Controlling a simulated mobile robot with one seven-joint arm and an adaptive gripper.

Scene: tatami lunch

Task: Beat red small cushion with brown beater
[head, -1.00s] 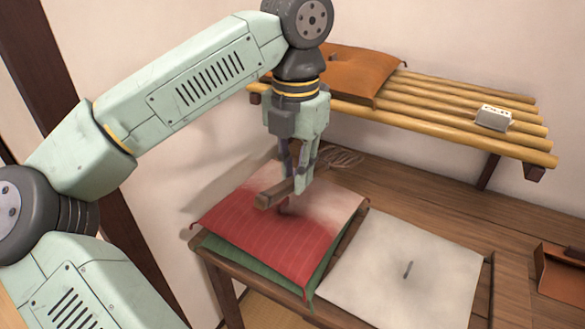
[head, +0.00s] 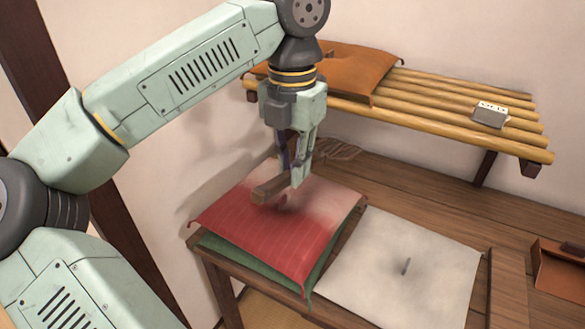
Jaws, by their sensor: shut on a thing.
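The red small cushion (head: 262,228) lies on top of a green cushion (head: 248,265) on a low wooden stand. A whitish haze covers its far right part, and a dark mark shows near its middle. My gripper (head: 296,176) is above the cushion's far half, shut on the brown beater's handle. The thick handle end (head: 270,190) points toward the near left. The beater's woven head (head: 338,151) shows behind the gripper, at the far right of the cushion. Part of the beater is hidden by my gripper. I cannot tell whether the beater touches the cushion.
A bamboo shelf (head: 430,105) at the back holds an orange cushion (head: 350,68) and a small grey box (head: 490,114). A brown tray (head: 560,270) is at the right edge. A wall stands behind.

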